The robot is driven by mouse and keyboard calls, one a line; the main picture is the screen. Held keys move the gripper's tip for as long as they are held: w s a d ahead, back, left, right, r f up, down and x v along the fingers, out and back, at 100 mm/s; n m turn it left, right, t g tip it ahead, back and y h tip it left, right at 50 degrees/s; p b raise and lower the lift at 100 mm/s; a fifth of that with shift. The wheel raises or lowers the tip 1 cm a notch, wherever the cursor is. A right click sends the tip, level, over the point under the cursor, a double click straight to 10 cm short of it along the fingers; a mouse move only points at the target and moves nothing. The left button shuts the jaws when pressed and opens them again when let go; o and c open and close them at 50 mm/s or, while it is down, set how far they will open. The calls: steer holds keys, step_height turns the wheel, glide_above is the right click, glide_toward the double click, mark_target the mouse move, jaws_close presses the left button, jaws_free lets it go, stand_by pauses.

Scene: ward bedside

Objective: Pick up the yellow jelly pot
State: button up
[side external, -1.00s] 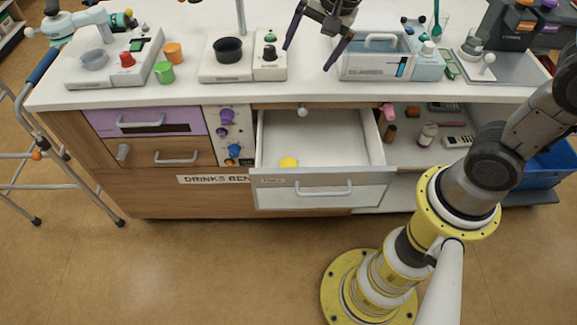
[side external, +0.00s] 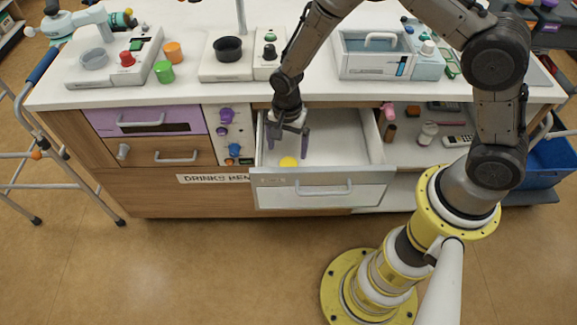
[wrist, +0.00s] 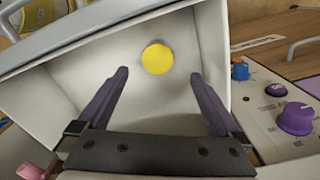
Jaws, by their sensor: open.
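The yellow jelly pot (side external: 288,162) lies in the open white drawer (side external: 345,150), near its front wall and left of its middle. It shows as a yellow disc in the wrist view (wrist: 157,58). My gripper (side external: 287,150) points down into the drawer, just behind the pot. Its fingers are spread wide with nothing between them. In the wrist view the pot is beyond the fingertips (wrist: 160,76), roughly centred between them and apart from both. Nothing covers the pot.
The drawer's side walls and its front panel with a handle (side external: 323,190) surround the pot. To the left is a panel with purple and blue knobs (side external: 227,115). An open shelf with small items, including a pink one (side external: 388,112), is to the right. The drawer's right half is empty.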

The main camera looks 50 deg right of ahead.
mark_target(288, 161)
steer(key=shift+s+f, duration=0.2)
steer(key=shift+f, duration=3.25)
steer(key=shift+c, duration=0.2)
steer(key=shift+r, duration=0.1)
steer(key=c, duration=1.3)
